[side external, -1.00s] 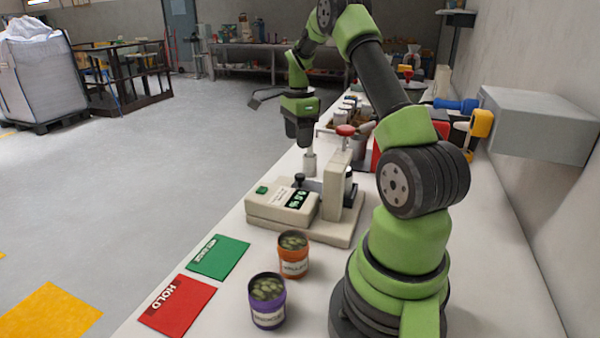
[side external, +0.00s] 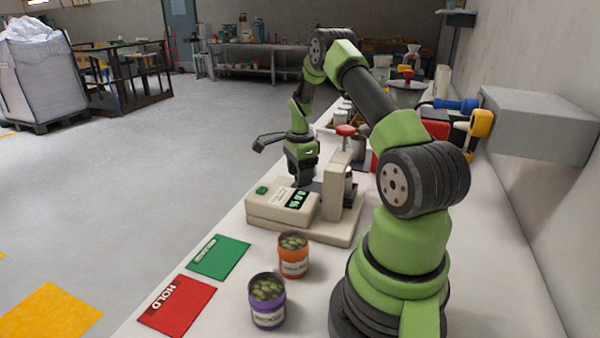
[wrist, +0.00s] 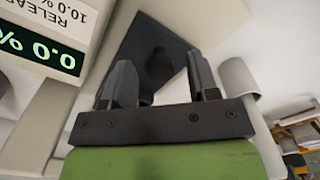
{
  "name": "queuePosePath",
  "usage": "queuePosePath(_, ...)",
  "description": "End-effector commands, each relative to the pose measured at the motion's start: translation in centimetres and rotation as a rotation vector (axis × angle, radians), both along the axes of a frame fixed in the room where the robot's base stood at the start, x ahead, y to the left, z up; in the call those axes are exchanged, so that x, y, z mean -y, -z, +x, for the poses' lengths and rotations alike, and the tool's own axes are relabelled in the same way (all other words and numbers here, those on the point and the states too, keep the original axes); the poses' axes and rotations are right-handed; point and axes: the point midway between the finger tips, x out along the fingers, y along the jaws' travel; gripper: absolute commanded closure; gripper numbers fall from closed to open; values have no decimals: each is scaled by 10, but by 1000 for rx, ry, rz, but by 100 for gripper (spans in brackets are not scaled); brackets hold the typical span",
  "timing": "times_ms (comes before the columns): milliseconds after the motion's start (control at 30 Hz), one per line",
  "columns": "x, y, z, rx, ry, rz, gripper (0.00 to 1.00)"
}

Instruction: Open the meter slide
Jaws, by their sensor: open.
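The beige meter (side external: 283,208) stands on the bench, with a green button, a display and a post topped by a red knob (side external: 345,130). Its dark slide plate (wrist: 180,88) lies under my gripper (wrist: 162,75) in the wrist view, with a black knob (wrist: 160,64) on it. The knob appears between my two spread fingers; whether they touch it I cannot tell. In the side view my gripper (side external: 301,181) points down just behind the meter's display and hides the knob. The display (wrist: 37,47) reads 0.0 %.
An orange can (side external: 293,262) and a purple can (side external: 267,308) of green contents stand in front of the meter. A green card (side external: 218,256) and a red HOLD card (side external: 176,305) lie to the left. A grey wall box (side external: 540,125) juts out at right.

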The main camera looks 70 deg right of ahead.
Motion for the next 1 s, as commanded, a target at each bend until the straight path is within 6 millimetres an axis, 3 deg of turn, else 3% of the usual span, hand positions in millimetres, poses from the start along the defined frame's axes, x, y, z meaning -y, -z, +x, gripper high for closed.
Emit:
queuePosePath(67,0,0,0,0,0,0,50)
queuePosePath(200,0,0,0,0,0,0,82)
queuePosePath(300,0,0,0,0,0,0,100)
queuePosePath(467,1,0,3,0,-2,-1,100)
queuePosePath(800,2,0,43,1,-2,-5,100)
queuePosePath(1000,1,0,47,-1,-2,-4,100)
